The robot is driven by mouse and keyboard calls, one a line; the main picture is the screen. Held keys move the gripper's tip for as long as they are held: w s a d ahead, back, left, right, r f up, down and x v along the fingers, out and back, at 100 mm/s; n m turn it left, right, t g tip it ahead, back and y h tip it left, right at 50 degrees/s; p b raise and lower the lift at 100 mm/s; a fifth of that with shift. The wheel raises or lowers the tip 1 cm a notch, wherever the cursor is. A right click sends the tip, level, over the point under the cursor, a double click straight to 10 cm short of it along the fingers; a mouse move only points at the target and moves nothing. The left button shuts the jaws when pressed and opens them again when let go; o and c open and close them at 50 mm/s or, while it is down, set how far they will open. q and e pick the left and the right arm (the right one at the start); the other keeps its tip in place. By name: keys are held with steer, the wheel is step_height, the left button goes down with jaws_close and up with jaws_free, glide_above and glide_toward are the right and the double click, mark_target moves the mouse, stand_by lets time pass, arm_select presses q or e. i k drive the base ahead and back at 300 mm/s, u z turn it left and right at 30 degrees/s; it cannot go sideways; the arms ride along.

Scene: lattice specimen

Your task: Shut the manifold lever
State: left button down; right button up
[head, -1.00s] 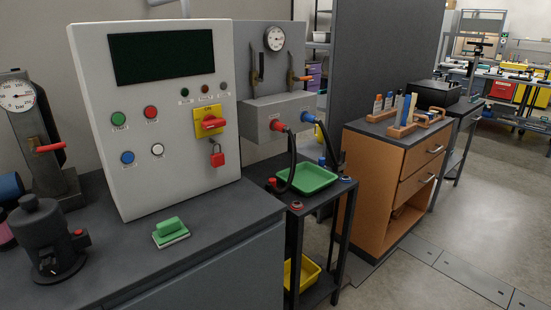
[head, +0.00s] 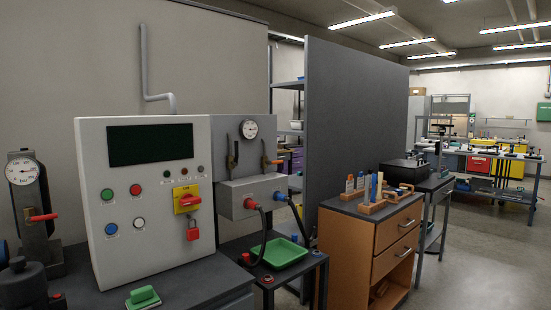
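A grey manifold box (head: 252,197) with a back panel and a round gauge (head: 249,129) stands right of the white control panel in the head view. Two levers show on its panel: a dark one (head: 233,155) at left and an orange-brown one (head: 266,163) at right, both roughly upright. A red fitting (head: 249,204) and a blue fitting (head: 279,196) on the box front carry black hoses. A red-handled lever (head: 42,217) shows on a separate gauge stand at far left. Neither of my grippers is in view.
The white control panel (head: 157,245) with a yellow-red switch and red padlock stands on the dark bench. A green tray (head: 278,254) sits on a small stand below the manifold. A wooden drawer cabinet (head: 368,245) and dark partition are to the right. Open floor lies at far right.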

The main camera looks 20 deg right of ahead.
mark_target(235, 163)
steer(key=z, duration=0.3)
steer(key=k, duration=0.45)
steer(key=u, duration=0.7)
steer(key=i, duration=1.3)
steer(key=z, duration=0.5)
